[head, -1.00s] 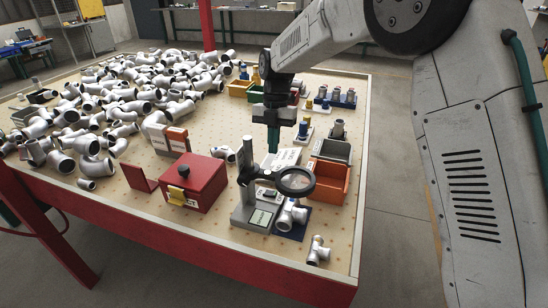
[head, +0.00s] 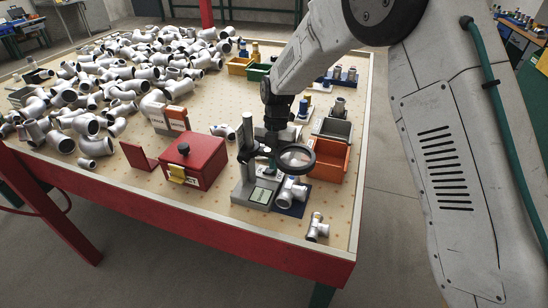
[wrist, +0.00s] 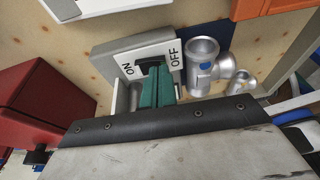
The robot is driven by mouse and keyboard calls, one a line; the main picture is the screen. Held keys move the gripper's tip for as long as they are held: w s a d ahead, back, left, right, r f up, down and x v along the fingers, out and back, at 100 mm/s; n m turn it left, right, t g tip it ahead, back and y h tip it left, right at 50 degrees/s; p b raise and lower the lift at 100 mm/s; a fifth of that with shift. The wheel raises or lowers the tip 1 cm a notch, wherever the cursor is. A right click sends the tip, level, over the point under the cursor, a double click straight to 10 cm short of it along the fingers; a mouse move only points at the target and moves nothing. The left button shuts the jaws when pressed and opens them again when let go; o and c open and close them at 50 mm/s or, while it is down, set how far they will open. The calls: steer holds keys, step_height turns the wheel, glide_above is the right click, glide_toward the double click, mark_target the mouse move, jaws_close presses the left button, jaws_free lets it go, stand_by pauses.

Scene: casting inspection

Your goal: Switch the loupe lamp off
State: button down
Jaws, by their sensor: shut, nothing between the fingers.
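The loupe (head: 297,157) is a dark-rimmed lens on an arm from a grey post (head: 246,145) with a grey base. In the wrist view a white switch plate (wrist: 187,50) is marked ON at left and OFF at right, with a dark rocker between. My gripper (wrist: 153,72) has its green fingers shut and empty. Its tips are at the rocker and partly cover it; I cannot tell whether they touch it. Whether the lamp is lit is unclear.
A pipe fitting (head: 290,190) lies on a blue mat under the lens. A small fitting (head: 317,228) lies near the front edge. A red box (head: 193,163) stands left of the loupe, an orange bin (head: 333,160) right of it. Many fittings fill the table's left.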

steer(key=shift+d+f, duration=0.1)
steer(key=shift+f, duration=0.15)
stand_by(0.3)
steer(key=shift+w+a+r, duration=0.15)
steer(key=shift+w+a, duration=0.1)
steer(key=shift+a, duration=0.5)
steer(key=s+v, duration=0.1)
steer(key=v, duration=1.3)
steer(key=shift+a, duration=0.35)
